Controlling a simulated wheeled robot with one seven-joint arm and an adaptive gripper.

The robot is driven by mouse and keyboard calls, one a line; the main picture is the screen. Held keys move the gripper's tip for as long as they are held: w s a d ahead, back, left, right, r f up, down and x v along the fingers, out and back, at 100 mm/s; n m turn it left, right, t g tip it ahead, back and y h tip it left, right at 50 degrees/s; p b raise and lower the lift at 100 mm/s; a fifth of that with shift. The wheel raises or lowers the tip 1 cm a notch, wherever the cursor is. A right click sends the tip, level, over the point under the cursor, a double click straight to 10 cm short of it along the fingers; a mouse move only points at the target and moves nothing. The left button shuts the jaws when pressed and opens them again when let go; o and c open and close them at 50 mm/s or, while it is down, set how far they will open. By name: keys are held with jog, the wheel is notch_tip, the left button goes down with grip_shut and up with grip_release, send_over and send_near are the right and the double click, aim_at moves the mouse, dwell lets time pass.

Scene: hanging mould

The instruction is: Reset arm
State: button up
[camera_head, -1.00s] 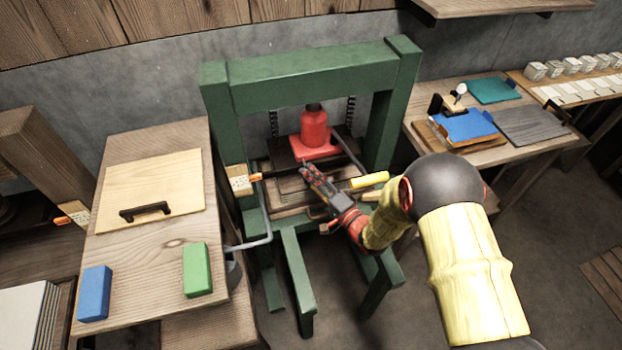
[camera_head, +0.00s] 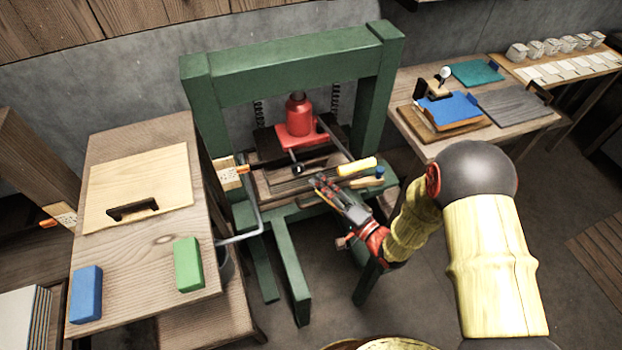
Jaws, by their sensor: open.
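My gripper (camera_head: 318,181) is open and appears empty. It is in front of the green press (camera_head: 290,63), near the front edge of the press bed. My arm reaches in from the lower right. A red jack (camera_head: 299,117) stands in the press above the bed. I cannot tell whether my fingertips touch the bed.
On the left, a wooden table (camera_head: 150,238) bears a board with a dark handle (camera_head: 132,209), a blue block (camera_head: 86,293) and a green block (camera_head: 188,263). A right bench holds a blue sheet (camera_head: 450,110) and a grey board (camera_head: 512,107). Open floor lies at lower right.

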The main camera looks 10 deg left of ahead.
jog(key=shift+v, duration=0.8)
